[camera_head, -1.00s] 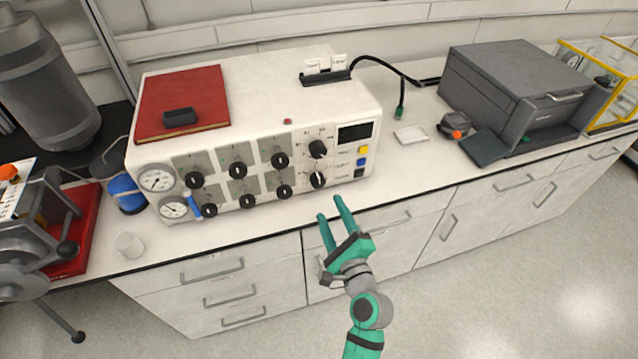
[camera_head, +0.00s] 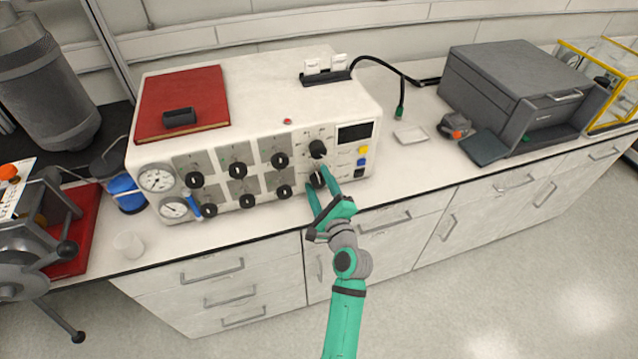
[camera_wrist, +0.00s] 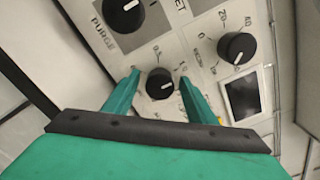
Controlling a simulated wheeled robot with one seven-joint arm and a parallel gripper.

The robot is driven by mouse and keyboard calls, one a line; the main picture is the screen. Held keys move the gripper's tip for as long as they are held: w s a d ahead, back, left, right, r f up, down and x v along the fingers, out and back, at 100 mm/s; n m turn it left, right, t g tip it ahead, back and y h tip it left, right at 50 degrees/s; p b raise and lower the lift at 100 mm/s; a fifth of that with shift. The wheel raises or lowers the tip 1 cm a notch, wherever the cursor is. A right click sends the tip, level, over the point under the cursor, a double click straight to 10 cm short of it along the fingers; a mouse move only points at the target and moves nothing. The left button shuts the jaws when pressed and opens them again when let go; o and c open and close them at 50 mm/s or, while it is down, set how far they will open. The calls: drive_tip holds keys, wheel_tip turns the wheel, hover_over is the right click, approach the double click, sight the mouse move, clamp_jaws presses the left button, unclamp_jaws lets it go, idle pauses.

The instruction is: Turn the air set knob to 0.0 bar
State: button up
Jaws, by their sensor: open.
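The lower black dial knob (camera_head: 317,180), which looks like the air set knob, is on the right part of the white control box's front. In the wrist view the same knob (camera_wrist: 160,84) has a white pointer line toward the right and a printed scale around it, with 0.5 readable. My gripper (camera_head: 317,177) is open, with one green finger on each side of this knob. The fingertips also show in the wrist view (camera_wrist: 159,77); I cannot tell whether they touch the knob. The finger in front partly hides it in the head view.
A second dial knob (camera_head: 317,149) sits just above, beside a dark display (camera_head: 355,132). Yellow (camera_head: 363,149) and blue (camera_head: 361,162) buttons are close on the right. Several valve knobs (camera_head: 284,191) line the panel to the left. The bench front edge runs below.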

drive_tip(key=c, duration=1)
drive_tip(key=shift+c, duration=0.2)
drive_tip(key=shift+n, duration=0.3)
